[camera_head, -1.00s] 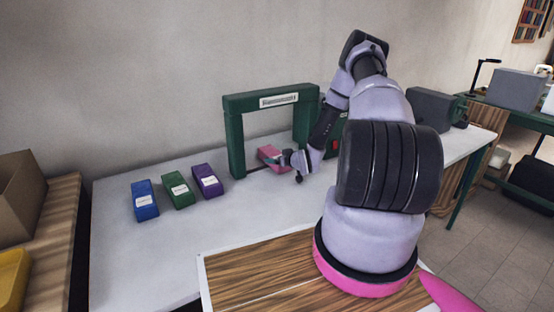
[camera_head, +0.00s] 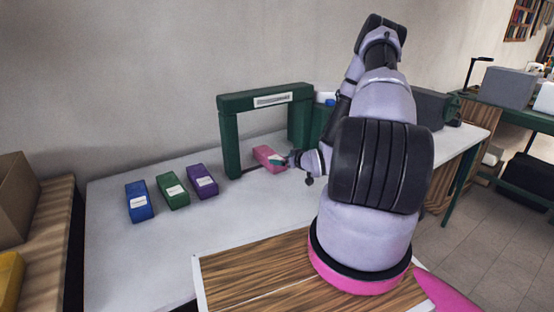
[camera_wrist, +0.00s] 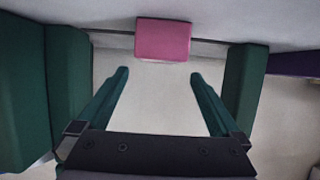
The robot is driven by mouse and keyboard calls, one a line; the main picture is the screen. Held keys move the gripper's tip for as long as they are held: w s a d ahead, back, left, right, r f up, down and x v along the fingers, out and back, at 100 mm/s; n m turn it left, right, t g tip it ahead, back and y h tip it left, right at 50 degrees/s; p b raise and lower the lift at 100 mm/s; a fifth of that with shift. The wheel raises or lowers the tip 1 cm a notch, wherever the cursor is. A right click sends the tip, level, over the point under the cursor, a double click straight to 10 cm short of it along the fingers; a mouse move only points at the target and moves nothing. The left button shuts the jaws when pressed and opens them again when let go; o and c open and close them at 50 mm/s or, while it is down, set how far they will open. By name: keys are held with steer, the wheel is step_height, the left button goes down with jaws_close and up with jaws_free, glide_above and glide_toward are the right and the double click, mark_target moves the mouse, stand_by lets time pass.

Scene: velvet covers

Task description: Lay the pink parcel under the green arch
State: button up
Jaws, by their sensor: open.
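The pink parcel (camera_head: 267,156) lies on the white table in the opening of the green arch (camera_head: 230,148), between its two posts. It also shows in the wrist view (camera_wrist: 163,40), beyond my fingertips, with a green post at either side. My gripper (camera_head: 279,161) is at the parcel's right side in the head view. In the wrist view my gripper (camera_wrist: 158,74) has its fingers spread, with bare table between them and a gap to the parcel. The parcel's underside is hidden.
Blue (camera_head: 139,202), green (camera_head: 173,190) and purple (camera_head: 202,181) parcels stand in a row left of the arch. Dark boxes stand behind my arm at the right. The white table in front of the arch is clear.

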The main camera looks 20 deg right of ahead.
steer(key=shift+v, duration=1.2)
steer(key=s+a+r+m+g+h, duration=0.1)
steer(key=s+r+g+h, duration=0.1)
steer(key=r, duration=1.2)
steer(key=s+r+m+g+h, duration=0.1)
steer(key=s+r+g+h, duration=0.15)
steer(key=r, duration=1.15)
steer(key=s+a+r+m+y, duration=0.1)
steer(key=s+a+r, duration=0.3)
steer(key=s, duration=0.4)
steer(key=s+a+r+m+g+y, duration=0.1)
steer(key=s+a+r+m, duration=0.1)
steer(key=s+a+r, duration=0.2)
steer(key=s+a+r+m+g+y, duration=0.1)
steer(key=s+a+r, duration=0.4)
steer(key=s, duration=0.8)
step_height(320, 180, up, 3)
steer(key=shift+y, duration=0.55)
steer(key=shift+d, duration=0.1)
